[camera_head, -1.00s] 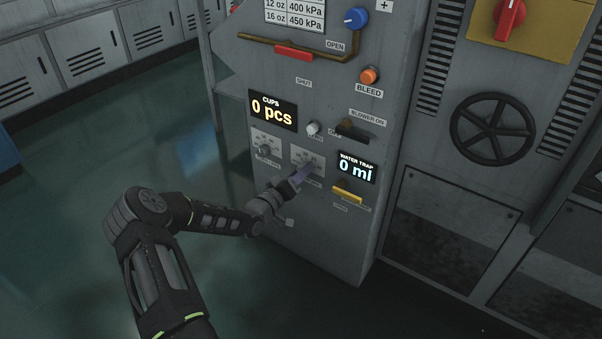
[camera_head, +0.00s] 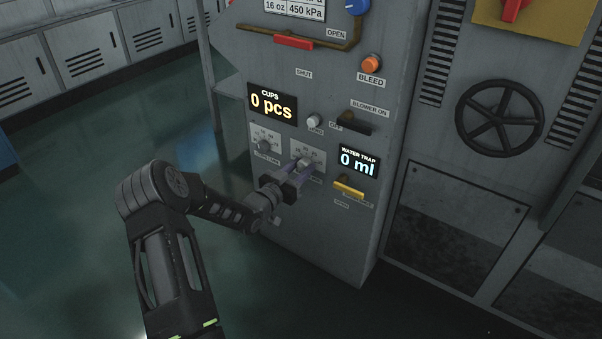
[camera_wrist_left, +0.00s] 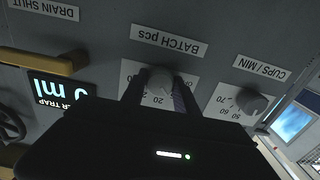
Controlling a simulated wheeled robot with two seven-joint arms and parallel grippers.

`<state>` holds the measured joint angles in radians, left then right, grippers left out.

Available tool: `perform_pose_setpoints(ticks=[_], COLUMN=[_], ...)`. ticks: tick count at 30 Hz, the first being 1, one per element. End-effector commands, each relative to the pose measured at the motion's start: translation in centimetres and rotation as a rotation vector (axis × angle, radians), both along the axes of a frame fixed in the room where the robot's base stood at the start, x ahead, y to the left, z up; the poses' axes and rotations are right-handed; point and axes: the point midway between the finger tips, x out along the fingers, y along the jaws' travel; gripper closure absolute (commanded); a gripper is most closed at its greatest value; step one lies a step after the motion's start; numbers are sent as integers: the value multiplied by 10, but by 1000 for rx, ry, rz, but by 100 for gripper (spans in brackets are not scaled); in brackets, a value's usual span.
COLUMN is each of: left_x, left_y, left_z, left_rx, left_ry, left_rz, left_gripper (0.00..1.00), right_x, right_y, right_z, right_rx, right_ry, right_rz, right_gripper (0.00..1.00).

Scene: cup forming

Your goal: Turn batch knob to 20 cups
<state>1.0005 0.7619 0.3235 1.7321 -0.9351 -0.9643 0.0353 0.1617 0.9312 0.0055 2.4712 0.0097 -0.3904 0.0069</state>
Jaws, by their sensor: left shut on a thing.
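The batch knob (camera_wrist_left: 160,82) is a grey knob on a white dial plate labelled "BATCH pcs", which shows upside down in the left wrist view. In the head view the knob (camera_head: 304,162) sits on the lower part of the grey panel. My left gripper (camera_head: 300,168) has one finger on each side of it and is shut on it. In the wrist view the gripper (camera_wrist_left: 158,92) hides part of the dial, and a "20" shows close to the knob. I cannot tell exactly where the knob points. My right gripper is not in view.
The cups/min knob (camera_head: 264,145) is left of the batch dial. The water trap display (camera_head: 357,162) reads 0 ml, above a yellow drain handle (camera_head: 349,188). The cups display (camera_head: 272,105) reads 0 pcs. A black blower lever (camera_head: 354,123) is up right.

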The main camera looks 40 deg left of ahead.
Motion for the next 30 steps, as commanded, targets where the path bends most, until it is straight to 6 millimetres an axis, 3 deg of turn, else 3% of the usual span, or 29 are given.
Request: perform_pose_setpoints(ticks=[15, 30], left_x=[0, 0], left_y=[0, 1], left_z=[-4, -1], left_rx=[460, 629], left_ry=[10, 16], left_rz=[0, 1], left_gripper=[100, 100], right_x=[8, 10], right_y=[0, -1], right_z=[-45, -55], right_rx=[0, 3], right_ry=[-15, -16], right_rz=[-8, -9], right_gripper=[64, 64])
